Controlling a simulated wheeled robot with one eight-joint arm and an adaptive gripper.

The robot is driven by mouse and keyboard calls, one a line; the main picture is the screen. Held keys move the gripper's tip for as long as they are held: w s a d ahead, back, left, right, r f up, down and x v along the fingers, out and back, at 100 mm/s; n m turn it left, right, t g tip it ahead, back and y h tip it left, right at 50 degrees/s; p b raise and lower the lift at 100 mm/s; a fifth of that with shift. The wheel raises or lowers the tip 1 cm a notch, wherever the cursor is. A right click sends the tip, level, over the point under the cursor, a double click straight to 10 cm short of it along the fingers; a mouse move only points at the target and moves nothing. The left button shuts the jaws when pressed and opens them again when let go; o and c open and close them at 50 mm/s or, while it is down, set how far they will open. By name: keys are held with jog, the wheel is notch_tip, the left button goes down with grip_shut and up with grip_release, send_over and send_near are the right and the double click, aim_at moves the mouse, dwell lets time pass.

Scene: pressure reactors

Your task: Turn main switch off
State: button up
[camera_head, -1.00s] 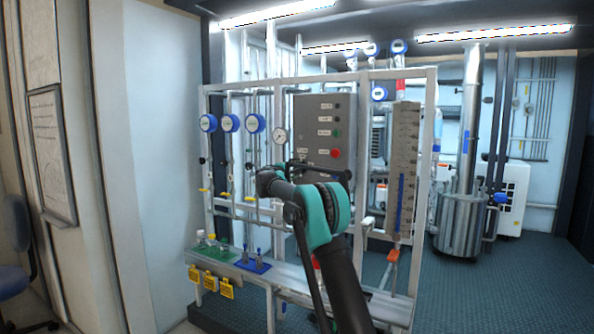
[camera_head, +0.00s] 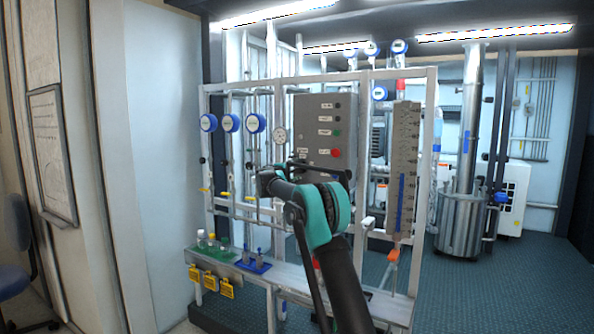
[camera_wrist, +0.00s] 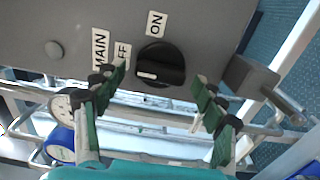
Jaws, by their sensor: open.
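The main switch (camera_wrist: 160,66) is a round black knob with a pale mark at its left side, on the grey control box (camera_head: 318,115). In the wrist view the box face (camera_wrist: 215,30) bears the labels MAIN, ON and a partly covered one ending in "FF". My gripper (camera_wrist: 160,100) is open, its green-padded fingers to the left and right of the knob and apart from it. The left finger overlaps the partly covered label. In the head view my gripper is at the lower part of the box, and my arm hides the switch.
A white frame (camera_head: 432,150) with pipes surrounds the box. A round gauge (camera_head: 280,136) and several blue dials (camera_head: 231,123) are to the left. A bench (camera_head: 285,270) with small bottles and yellow tags lies below. A tall scale (camera_head: 402,165) stands right.

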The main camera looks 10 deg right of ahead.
jog(key=v, duration=1.2)
